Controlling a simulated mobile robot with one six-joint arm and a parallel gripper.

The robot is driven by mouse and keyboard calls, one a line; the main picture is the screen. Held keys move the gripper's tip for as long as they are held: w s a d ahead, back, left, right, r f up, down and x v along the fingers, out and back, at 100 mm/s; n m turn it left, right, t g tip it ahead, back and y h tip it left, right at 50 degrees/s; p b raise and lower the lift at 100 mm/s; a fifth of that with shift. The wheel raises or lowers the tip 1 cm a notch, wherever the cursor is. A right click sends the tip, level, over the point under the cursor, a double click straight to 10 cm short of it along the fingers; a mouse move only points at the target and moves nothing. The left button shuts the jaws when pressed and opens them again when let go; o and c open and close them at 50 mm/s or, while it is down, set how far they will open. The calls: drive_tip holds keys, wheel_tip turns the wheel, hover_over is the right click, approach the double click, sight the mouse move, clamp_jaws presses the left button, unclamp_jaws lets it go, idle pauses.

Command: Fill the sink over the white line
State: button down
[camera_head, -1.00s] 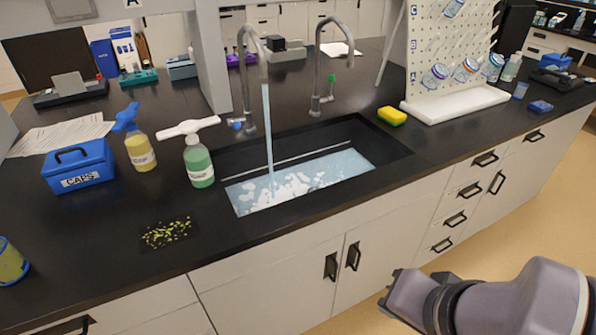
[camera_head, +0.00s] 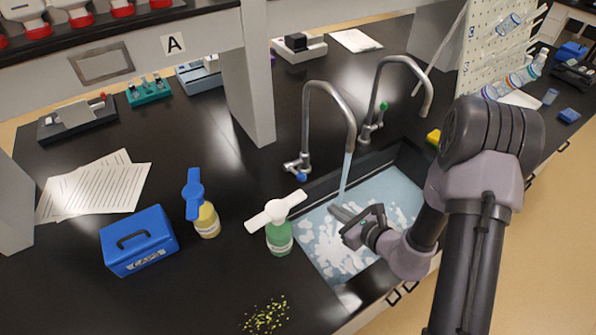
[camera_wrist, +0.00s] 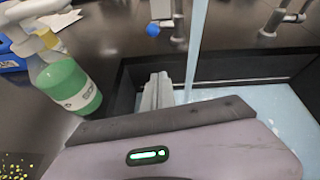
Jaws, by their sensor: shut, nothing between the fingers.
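The sink (camera_head: 405,160) is a black basin with pale blue, foamy water (camera_head: 385,195) in it. The left tap (camera_head: 335,93) has a blue knob (camera_head: 301,177) and pours a stream (camera_head: 345,175) into the sink. The right tap (camera_head: 400,62) has a green knob (camera_head: 384,106) and shows no stream. My gripper (camera_head: 338,212) is shut and empty over the sink, near the stream. It also shows in the wrist view (camera_wrist: 158,90), left of the stream. A pale line (camera_wrist: 245,83) runs along the sink's back wall there, just above the water.
A green bottle with a white top (camera_head: 279,237) stands close by the sink's left edge. A yellow bottle with a blue top (camera_head: 207,220), a blue box (camera_head: 140,245) and papers (camera_head: 95,190) lie farther left. A shelf post (camera_head: 250,100) stands behind. Yellow-green bits (camera_head: 265,316) lie in front.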

drive_tip(key=b, duration=0.1)
approach(295, 172)
drive_tip(key=f, duration=0.1)
drive_tip(key=w+f, duration=0.1)
drive_tip(key=f, duration=0.1)
drive_tip(key=w+f, duration=0.1)
drive_tip(key=shift+a+f, duration=0.3)
drive_tip(key=shift+f, duration=0.1)
